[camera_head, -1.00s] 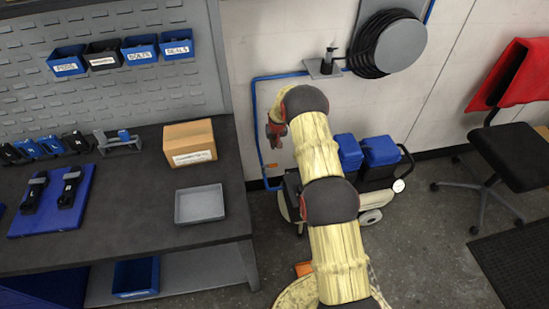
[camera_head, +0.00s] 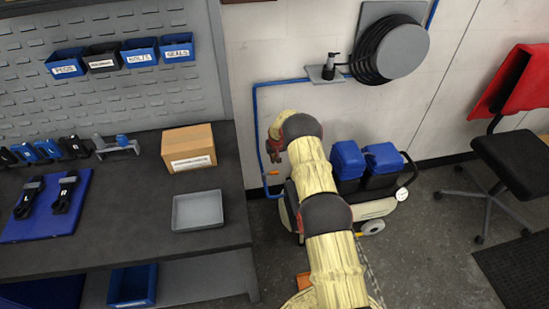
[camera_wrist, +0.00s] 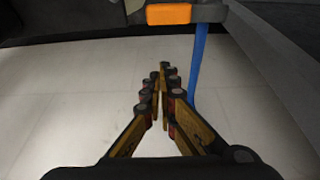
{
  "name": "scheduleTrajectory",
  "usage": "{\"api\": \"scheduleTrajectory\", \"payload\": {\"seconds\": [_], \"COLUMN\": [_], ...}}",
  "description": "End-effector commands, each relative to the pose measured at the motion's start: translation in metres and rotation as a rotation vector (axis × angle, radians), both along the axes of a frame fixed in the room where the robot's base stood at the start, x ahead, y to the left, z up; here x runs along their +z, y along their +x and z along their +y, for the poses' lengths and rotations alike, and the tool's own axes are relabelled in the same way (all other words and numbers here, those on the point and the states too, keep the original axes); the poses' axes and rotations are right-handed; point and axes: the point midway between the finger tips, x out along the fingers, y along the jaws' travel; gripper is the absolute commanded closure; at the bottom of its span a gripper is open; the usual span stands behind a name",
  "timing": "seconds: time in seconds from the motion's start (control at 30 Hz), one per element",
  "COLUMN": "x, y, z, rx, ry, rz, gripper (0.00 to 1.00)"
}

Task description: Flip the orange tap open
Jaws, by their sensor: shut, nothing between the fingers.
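The orange tap (camera_head: 272,173) is a small lever at the lower part of the blue pipe on the wall, between the workbench and the cart. In the wrist view its orange handle (camera_wrist: 168,14) lies sideways across the top of the blue pipe (camera_wrist: 198,62), on a dark fitting. My gripper (camera_head: 274,157) is just above the tap in the head view. In the wrist view my gripper (camera_wrist: 164,72) is shut and empty, its fingertips pointing toward the tap with a visible gap. Whether anything touches the tap in depth is hard to tell.
The workbench (camera_head: 120,225) holds a cardboard box (camera_head: 188,150) and a grey tray (camera_head: 197,211), left of my arm. A cart with blue-lidded bins (camera_head: 365,160) stands just right of my gripper. A hose reel (camera_head: 400,50) hangs above.

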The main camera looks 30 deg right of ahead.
Motion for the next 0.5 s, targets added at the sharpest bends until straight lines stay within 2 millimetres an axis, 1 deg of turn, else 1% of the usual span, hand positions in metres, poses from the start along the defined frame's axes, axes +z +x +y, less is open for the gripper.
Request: {"api": "scheduleTrajectory", "payload": {"seconds": [0.03,0.07,0.13,0.33,0.5], "x": [-0.010,-0.013,-0.009,-0.009,-0.009], "y": [0.002,0.003,-0.004,-0.022,-0.033], "z": [0.000,-0.001,0.001,0.006,0.009], "rx": [0.000,0.000,0.000,0.000,0.000], "ry": [0.000,0.001,0.000,0.001,0.000], "rz": [0.001,0.002,0.000,0.002,0.001], "gripper": [1.00,1.00,1.00,1.00,1.00]}}
